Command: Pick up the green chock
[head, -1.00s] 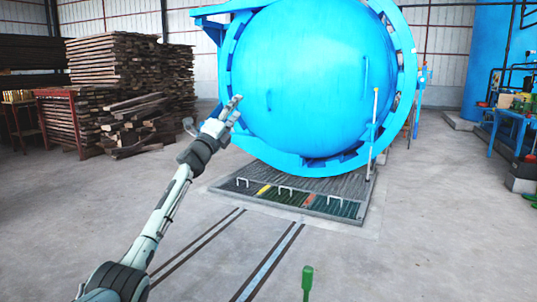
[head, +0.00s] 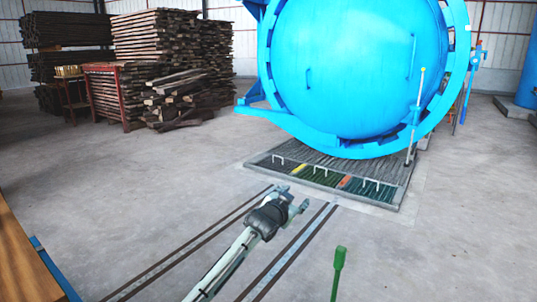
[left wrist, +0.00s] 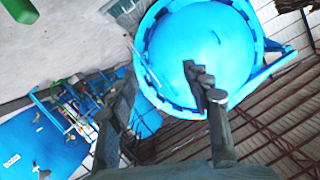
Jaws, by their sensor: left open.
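A green upright piece (head: 339,268), with a thicker top on a thin stem, shows at the bottom edge of the head view. I take it for part of the green chock; its lower end is cut off. A green piece also shows in the top left corner of the left wrist view (left wrist: 20,10). My left gripper (head: 296,200) is open and empty, above the floor rails, farther from the camera than the green piece and apart from it. Its two dark fingers (left wrist: 160,82) are spread in the left wrist view. My right gripper is not in view.
The big blue autoclave door (head: 362,68) stands behind a floor grate (head: 325,180) with several handles. Two dark rails (head: 282,250) run along the floor. Stacked timber (head: 170,60) is at the back left. A wooden-topped bench (head: 22,262) is at the left edge. The open floor is clear.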

